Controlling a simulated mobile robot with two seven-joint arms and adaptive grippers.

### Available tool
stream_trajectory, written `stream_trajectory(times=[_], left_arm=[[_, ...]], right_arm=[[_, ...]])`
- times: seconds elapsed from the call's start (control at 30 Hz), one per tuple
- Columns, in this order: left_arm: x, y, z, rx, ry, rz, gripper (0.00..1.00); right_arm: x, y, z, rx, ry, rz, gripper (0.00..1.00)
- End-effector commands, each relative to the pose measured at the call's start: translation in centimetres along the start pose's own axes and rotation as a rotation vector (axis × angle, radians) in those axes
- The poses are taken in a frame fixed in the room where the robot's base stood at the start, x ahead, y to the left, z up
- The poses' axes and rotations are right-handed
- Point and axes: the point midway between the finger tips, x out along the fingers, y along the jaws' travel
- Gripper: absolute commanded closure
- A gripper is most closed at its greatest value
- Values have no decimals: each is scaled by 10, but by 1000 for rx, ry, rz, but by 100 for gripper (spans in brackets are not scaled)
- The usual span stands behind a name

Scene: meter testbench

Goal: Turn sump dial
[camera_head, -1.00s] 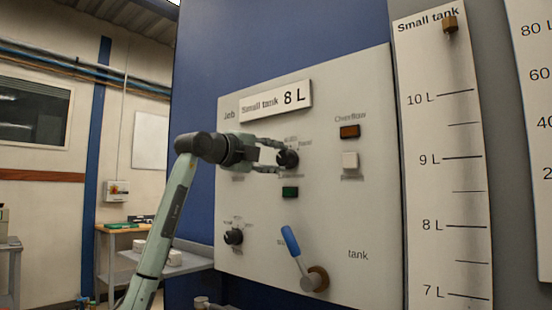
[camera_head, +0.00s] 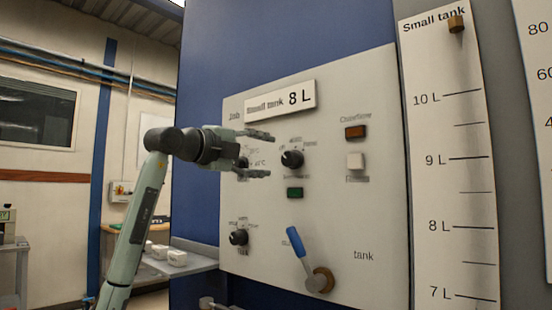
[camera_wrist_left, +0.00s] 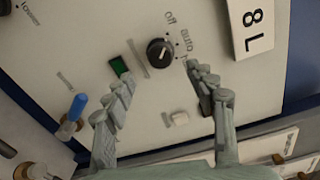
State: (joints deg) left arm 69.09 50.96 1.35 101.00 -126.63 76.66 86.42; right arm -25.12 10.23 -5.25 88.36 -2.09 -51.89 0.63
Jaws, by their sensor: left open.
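A black round dial (camera_head: 292,159) sits in the middle of the pale panel, with small position labels around it; it also shows in the wrist view (camera_wrist_left: 160,52), where "off" and "auto" are readable. A second black dial (camera_head: 239,237) is at the panel's lower left. I cannot read which one is named sump. My left gripper (camera_head: 270,155) is open and empty, just left of the middle dial and apart from it. In the wrist view its two fingers (camera_wrist_left: 160,78) are spread wide, with the dial beyond and between their tips. My right gripper is not in view.
A green button (camera_head: 295,193), a brown button (camera_head: 355,132) and a white button (camera_head: 355,161) are close to the dial. A blue-handled lever (camera_head: 296,242) sticks out below. A "Small tank 8 L" plate (camera_head: 281,101) is above. A level scale (camera_head: 450,190) stands at the right.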

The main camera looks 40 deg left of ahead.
Motion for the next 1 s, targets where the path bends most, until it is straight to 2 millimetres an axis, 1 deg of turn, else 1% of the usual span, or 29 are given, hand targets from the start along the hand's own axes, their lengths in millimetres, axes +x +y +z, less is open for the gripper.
stream_trajectory(times=[0.03, 0.1, 0.2, 0.33, 0.47, 1.0], left_arm=[[-11, 0, 1, 1, -3, -1, 44], [-24, 0, 0, 2, -2, 1, 44], [-38, 0, 1, -1, -2, 0, 44], [-49, 0, 0, -1, -1, 1, 44], [-52, 0, 0, -1, 0, 0, 44], [-52, 0, 0, -1, 0, 0, 44]], right_arm=[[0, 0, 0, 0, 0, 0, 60], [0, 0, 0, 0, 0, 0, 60], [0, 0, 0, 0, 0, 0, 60], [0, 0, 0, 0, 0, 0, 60], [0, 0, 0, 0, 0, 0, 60], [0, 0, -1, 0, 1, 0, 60]])
